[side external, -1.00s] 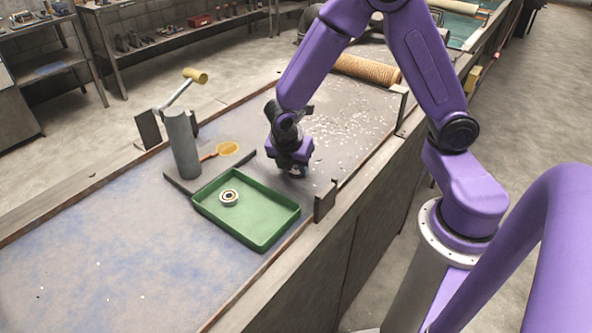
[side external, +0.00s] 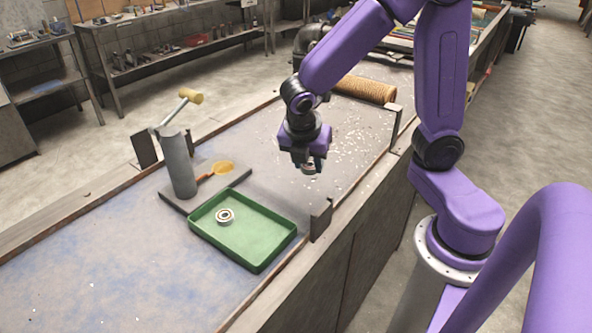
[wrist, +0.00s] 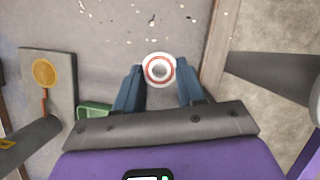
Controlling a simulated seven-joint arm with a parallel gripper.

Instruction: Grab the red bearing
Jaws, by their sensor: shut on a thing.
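The red bearing (wrist: 159,69), a pale ring with a red band, sits between the fingertips of my gripper (wrist: 159,78) in the wrist view. My gripper is shut on it. In the side external view, my gripper (side external: 311,164) is raised above the bench to the right of and behind the green tray, with the bearing low between its fingers, small and partly hidden. Another bearing (side external: 225,215), metallic with a dark centre, lies in the left part of the green tray (side external: 268,262).
A grey upright cylinder (side external: 178,165) with a yellow-ended lever (side external: 191,96) stands left of the tray. A yellow-orange disc (side external: 223,167) lies near it. A small upright post (side external: 321,219) stands at the bench edge by the tray. A tan roll (side external: 366,89) lies behind.

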